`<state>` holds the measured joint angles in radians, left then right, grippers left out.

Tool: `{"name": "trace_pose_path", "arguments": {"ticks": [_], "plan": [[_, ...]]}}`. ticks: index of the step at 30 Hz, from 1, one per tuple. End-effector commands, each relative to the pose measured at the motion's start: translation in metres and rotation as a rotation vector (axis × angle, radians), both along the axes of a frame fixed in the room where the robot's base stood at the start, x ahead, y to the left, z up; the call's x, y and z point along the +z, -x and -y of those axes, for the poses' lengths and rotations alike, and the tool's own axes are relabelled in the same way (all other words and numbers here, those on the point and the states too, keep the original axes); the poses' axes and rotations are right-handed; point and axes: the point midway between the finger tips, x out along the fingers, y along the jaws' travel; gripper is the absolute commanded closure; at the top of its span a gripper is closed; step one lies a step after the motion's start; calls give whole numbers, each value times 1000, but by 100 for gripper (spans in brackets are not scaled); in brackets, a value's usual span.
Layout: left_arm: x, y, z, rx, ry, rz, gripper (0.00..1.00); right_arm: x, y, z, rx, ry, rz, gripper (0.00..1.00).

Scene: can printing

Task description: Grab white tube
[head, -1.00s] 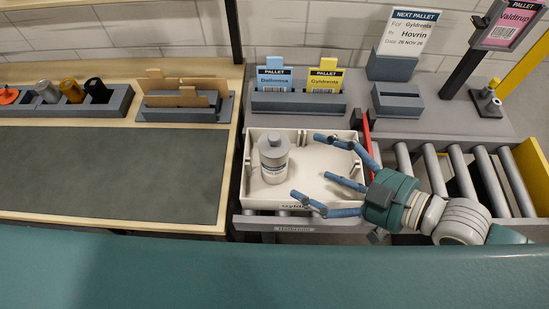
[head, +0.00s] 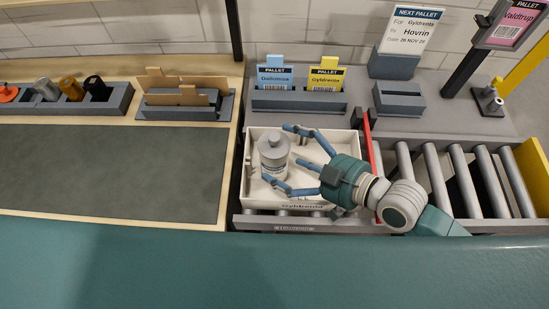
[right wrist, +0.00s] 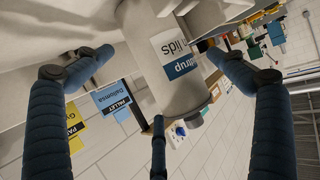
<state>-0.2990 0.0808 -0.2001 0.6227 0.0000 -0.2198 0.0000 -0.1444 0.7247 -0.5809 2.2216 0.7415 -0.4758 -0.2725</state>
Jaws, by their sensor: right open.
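The white tube (head: 272,158), a pale canister with a narrower cap and a label, stands upright in the left part of a white tray (head: 330,198). My right gripper (head: 284,154) is open over the tray, its blue fingers reaching from the right toward the tube. One finger is at the tube's far side and another at its near side. In the right wrist view the tube (right wrist: 165,60) fills the space between the spread fingers. Contact cannot be told. My left gripper is not in view.
The tray sits on a roller conveyor (head: 460,178). Behind it stands a holder with a blue pallet card (head: 275,77) and a yellow pallet card (head: 326,78). A red bar (head: 372,150) rises at the tray's right. A bench with a dark mat (head: 110,170) lies left.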

Motion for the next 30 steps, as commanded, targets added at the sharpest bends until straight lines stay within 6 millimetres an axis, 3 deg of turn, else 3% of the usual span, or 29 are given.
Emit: {"name": "trace_pose_path", "arguments": {"ticks": [6,13,21,30], "plan": [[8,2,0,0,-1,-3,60,-7,-12,-16,0,-1,0,6],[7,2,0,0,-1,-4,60,-9,-12,-17,0,1,1,6],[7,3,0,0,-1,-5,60,-9,-12,-17,0,0,0,55],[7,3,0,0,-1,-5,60,-7,-12,-17,-1,0,2,55]]}}
